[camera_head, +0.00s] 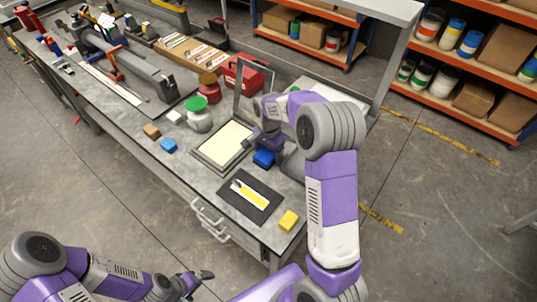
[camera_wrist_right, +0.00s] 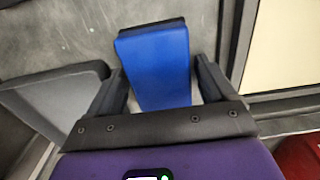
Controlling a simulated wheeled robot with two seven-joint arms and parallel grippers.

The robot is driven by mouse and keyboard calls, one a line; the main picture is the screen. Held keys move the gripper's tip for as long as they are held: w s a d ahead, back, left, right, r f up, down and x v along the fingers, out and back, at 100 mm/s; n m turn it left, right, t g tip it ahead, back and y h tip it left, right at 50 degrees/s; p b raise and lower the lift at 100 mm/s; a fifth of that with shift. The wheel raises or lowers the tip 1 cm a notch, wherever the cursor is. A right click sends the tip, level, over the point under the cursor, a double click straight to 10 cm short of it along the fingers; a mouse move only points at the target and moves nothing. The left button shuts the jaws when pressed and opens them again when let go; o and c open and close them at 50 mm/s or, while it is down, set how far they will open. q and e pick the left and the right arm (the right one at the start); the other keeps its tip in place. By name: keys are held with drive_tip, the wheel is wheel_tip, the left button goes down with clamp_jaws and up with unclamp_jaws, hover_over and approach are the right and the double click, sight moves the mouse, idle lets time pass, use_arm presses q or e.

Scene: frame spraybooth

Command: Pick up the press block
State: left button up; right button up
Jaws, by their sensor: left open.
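The press block (camera_head: 264,158), a blue block with a dark edge, is on the bench beside the framed screen. In the right wrist view the blue block (camera_wrist_right: 158,65) stands between the two fingers of my right gripper (camera_wrist_right: 160,78). The left finger looks very close to it, and a narrow pale gap shows by the right finger. I cannot tell whether the fingers press on it. In the head view my right gripper (camera_head: 268,144) is just above the block, partly hidden by its wrist. My left gripper (camera_head: 199,281) is open and empty, low in front of the bench.
The framed screen (camera_head: 196,157) lies left of the block. A dark mat (camera_head: 265,207) with a yellow-and-white piece and a yellow block (camera_head: 288,221) lie nearer the front edge. A small light-blue block (camera_head: 168,146), jars (camera_head: 199,120) and a red toolbox (camera_head: 254,76) stand further left and behind.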

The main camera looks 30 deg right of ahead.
sight(268, 152)
drive_tip(key=c, duration=0.8)
wheel_tip(268, 152, up, 10)
drive_tip(key=shift+r+p, duration=0.1)
drive_tip(key=shift+p, duration=0.95)
